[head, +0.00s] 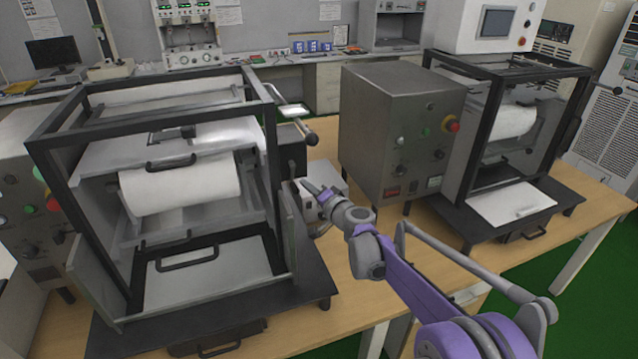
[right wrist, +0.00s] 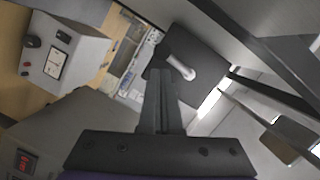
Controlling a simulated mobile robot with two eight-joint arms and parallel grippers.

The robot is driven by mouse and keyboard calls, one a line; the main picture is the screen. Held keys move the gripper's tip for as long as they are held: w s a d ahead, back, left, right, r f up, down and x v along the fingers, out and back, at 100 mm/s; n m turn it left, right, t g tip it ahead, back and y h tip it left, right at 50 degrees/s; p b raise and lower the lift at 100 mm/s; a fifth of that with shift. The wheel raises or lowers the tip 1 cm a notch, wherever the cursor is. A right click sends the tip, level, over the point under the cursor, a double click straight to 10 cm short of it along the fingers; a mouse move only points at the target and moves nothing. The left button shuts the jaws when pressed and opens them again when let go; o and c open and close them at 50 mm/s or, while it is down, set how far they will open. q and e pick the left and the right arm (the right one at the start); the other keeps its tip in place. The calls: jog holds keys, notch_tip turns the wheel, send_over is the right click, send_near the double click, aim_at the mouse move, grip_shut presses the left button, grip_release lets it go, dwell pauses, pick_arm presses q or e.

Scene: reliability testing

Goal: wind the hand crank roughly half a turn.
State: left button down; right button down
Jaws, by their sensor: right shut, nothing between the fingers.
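The left machine (head: 280,235) is a black-framed unit with a white roll (head: 180,187) inside. A crank-like lever (head: 298,126) with a dark knob sticks out from the upper right side of its frame. My right gripper (head: 314,190) is beside the machine's right side, below that lever, with its fingers together and empty. In the right wrist view the shut fingers (right wrist: 160,85) point at a dark plate with a pale, rounded handle (right wrist: 180,67) just beyond the tips. I cannot tell whether they touch it. My left gripper is not in view.
A grey control box (head: 385,130) and a second framed machine (head: 520,130) stand to the right on the wooden table (head: 595,205). A small light-grey box (head: 325,172) sits close behind my right gripper; it seems to show in the right wrist view (right wrist: 62,55). A bench with instruments runs along the back.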

jog(key=shift+a+f, duration=0.15)
jog(key=shift+a, duration=0.05)
